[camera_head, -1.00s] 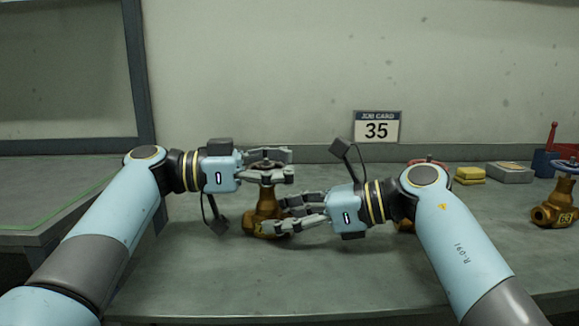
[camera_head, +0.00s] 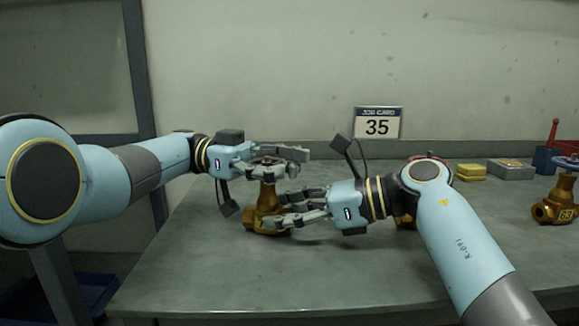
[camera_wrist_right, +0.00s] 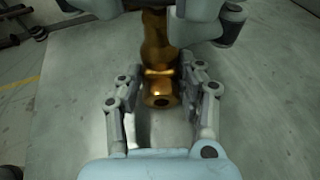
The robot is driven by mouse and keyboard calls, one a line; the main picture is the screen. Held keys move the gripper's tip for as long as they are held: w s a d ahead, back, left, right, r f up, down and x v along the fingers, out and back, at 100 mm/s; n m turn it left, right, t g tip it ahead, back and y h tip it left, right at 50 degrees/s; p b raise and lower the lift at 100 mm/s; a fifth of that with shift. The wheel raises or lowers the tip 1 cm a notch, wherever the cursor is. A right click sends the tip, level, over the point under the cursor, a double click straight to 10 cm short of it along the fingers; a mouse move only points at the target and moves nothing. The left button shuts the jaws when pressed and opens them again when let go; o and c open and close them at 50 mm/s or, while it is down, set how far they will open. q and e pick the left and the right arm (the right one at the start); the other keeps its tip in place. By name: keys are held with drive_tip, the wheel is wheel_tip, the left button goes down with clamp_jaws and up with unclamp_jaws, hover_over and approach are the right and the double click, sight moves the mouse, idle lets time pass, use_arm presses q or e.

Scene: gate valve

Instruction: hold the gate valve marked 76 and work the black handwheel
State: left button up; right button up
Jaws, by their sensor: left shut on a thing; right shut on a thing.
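A brass gate valve (camera_head: 266,199) stands upright on the bench at the middle left, with its dark handwheel (camera_head: 268,160) on top. I cannot read a number on it. My left gripper (camera_head: 292,163) is shut on the handwheel, its fingers hiding most of the rim. My right gripper (camera_head: 284,208) comes in from the right, lower down, and is shut on the valve body. The right wrist view shows the brass body (camera_wrist_right: 158,62) between my right fingers, with grey left gripper parts above it.
A card (camera_head: 377,124) reading "JOB CARD 35" stands at the back. A blue-wheeled valve (camera_head: 556,205) tagged 63 is at the far right. A red-wheeled valve is mostly hidden behind my right arm. Yellow blocks (camera_head: 470,172) and a grey box (camera_head: 510,169) lie at the back right. The front bench is clear.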

use_arm(q)
drive_tip(key=shift+f, duration=0.2)
drive_tip(key=o, duration=1.4)
drive_tip(key=shift+o, duration=0.2)
drive_tip(key=shift+s, duration=0.1)
drive_tip(key=shift+r, duration=0.15)
wheel_tip(320, 180, up, 10)
